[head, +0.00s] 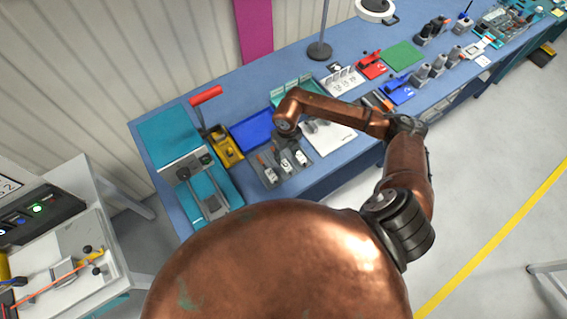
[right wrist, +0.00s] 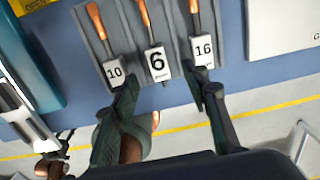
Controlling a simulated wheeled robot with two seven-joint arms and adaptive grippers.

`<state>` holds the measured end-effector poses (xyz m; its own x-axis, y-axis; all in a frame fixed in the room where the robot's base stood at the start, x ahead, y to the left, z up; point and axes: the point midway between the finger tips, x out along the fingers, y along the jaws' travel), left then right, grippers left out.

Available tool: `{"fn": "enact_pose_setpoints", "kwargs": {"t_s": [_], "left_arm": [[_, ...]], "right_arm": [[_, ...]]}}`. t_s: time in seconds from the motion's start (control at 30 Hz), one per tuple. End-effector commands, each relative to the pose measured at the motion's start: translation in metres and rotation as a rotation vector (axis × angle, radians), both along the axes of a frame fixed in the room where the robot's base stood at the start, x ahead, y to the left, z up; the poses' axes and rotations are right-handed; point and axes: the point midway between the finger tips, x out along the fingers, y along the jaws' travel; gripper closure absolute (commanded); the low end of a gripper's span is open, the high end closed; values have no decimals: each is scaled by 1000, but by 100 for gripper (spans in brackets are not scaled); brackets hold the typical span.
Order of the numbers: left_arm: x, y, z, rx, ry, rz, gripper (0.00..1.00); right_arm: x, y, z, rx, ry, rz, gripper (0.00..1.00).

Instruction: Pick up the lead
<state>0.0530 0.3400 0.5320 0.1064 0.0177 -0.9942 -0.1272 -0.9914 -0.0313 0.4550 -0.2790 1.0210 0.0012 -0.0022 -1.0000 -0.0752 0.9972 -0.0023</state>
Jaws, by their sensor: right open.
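Three short leads with copper-coloured ends and white number tags lie side by side in a grey tray (right wrist: 172,18). In the right wrist view the tags read 10 (right wrist: 114,72), 6 (right wrist: 156,63) and 16 (right wrist: 202,50). My right gripper (right wrist: 163,84) is open, with one finger near the 10 tag and the other near the 16 tag. The lead tagged 6 lies between the fingers, and nothing is held. I cannot tell whether the fingers touch anything. In the head view the right gripper (head: 288,148) is over the tray (head: 270,176). My left gripper is out of view.
A teal machine with a red handle (head: 206,95) is further left. A white board (head: 330,138) lies right of the tray. The blue bench front edge is close by.

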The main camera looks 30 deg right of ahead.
Motion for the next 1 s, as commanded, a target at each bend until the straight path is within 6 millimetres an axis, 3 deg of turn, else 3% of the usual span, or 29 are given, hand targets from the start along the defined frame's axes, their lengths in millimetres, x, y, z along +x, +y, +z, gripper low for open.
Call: {"fn": "enact_pose_setpoints", "kwargs": {"t_s": [0.2, 0.4, 0.6, 0.87, 1.0], "left_arm": [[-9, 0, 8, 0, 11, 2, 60], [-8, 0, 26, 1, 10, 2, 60], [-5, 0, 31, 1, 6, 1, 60], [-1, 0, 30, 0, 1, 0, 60], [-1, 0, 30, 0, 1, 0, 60]], "right_arm": [[-2, 0, -22, 0, 4, -2, 58], [-4, 4, -48, 3, 6, -2, 58], [-2, 4, -71, 2, 3, 1, 58], [-2, 5, -74, 2, 1, 4, 59], [-2, 5, -73, 2, 1, 3, 68]]}}
